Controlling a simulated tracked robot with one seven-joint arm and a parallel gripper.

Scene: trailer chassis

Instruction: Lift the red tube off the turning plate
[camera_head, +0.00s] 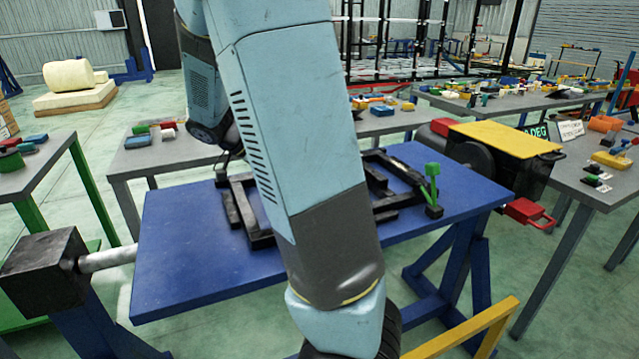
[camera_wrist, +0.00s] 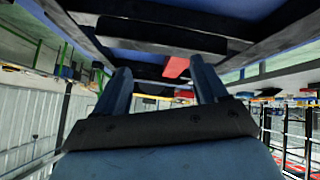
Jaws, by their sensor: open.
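The blue turning plate (camera_head: 180,255) carries a black chassis frame (camera_head: 245,215). The frame's black beams (camera_wrist: 145,36) also cross the top of the wrist view, with the blue plate (camera_wrist: 135,55) beyond them. A short red piece (camera_wrist: 176,67), which looks like the red tube, shows against the dark beams. My gripper (camera_wrist: 162,72) is open, its two blue fingers apart. The red piece appears between the fingers, nearer the right one, and I cannot tell the gap in depth. In the head view my arm hides part of the plate, and neither the tube nor my fingers can be seen.
A green upright part (camera_head: 432,185) stands at the plate's right end. A black machine with a yellow top (camera_head: 505,138) is right of the plate, with a red handle (camera_head: 528,212) below. Grey tables (camera_head: 150,160) with small parts stand behind. A yellow rail (camera_head: 470,330) is at front right.

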